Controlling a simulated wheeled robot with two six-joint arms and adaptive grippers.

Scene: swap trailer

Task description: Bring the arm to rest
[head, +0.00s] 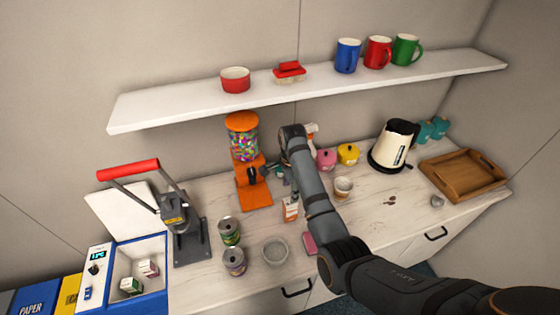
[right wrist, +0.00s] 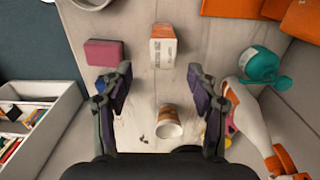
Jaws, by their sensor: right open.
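My right arm reaches in from the lower right of the head view, across the counter (head: 385,225). Its gripper (head: 279,180) hangs above the counter beside the orange candy dispenser (head: 254,190), partly hidden by my wrist. In the right wrist view the two fingers (right wrist: 160,75) stand wide apart with nothing between them. An orange and white box (right wrist: 163,50) stands beyond the fingertips, and a patterned cup (right wrist: 169,122) shows below and between the fingers. My left gripper is not in view.
A shelf (head: 330,88) with mugs runs above the arm. A pink sponge (head: 310,243), grey bowl (head: 275,251) and cans (head: 230,232) stand near the front edge. A kettle (head: 393,146) and wooden tray (head: 463,175) are at right. A lever press (head: 180,220) stands left.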

